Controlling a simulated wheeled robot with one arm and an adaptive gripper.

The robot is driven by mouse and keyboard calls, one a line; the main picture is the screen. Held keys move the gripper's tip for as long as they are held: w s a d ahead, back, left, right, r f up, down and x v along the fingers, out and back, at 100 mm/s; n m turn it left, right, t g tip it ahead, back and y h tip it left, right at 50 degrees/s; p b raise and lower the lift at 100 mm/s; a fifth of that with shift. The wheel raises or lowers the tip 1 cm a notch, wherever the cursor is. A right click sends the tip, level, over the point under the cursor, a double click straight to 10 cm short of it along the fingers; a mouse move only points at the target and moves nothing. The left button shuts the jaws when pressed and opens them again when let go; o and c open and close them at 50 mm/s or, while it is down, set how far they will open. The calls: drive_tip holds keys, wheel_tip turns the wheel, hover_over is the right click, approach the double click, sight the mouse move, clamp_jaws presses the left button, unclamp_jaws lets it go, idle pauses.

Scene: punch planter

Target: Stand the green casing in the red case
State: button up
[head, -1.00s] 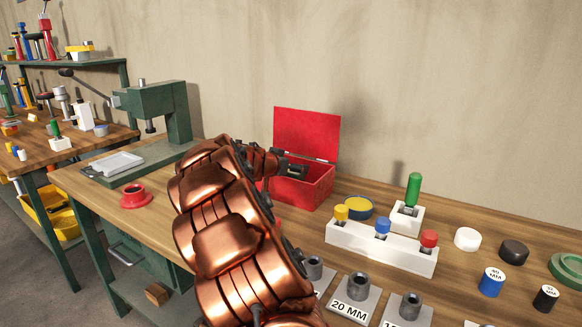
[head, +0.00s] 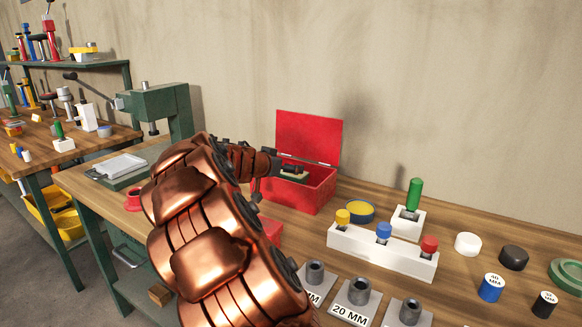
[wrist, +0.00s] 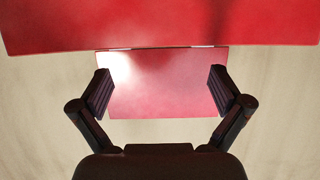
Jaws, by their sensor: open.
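The red case (head: 296,193) stands on the bench with its lid (head: 308,137) raised. My gripper (head: 291,166) is over the case opening, in front of the lid. In the wrist view my gripper (wrist: 160,88) is open and empty, its fingers spread before the red lid (wrist: 165,85). A small dark green and cream piece (head: 294,174) shows at the case opening by my gripper; I cannot tell whether it is the green casing. A green upright cylinder (head: 414,193) stands in a white block to the right. My arm and the walls hide much of the case's inside.
A white rack (head: 380,252) with yellow, blue and red-topped pieces stands right of the case. Grey dies on labelled plates (head: 357,298) lie in front. A green press (head: 160,110) stands left. Coloured round pieces and a green ring (head: 566,275) lie at right.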

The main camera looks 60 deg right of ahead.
drive_tip(key=v, duration=0.7)
idle(0.5)
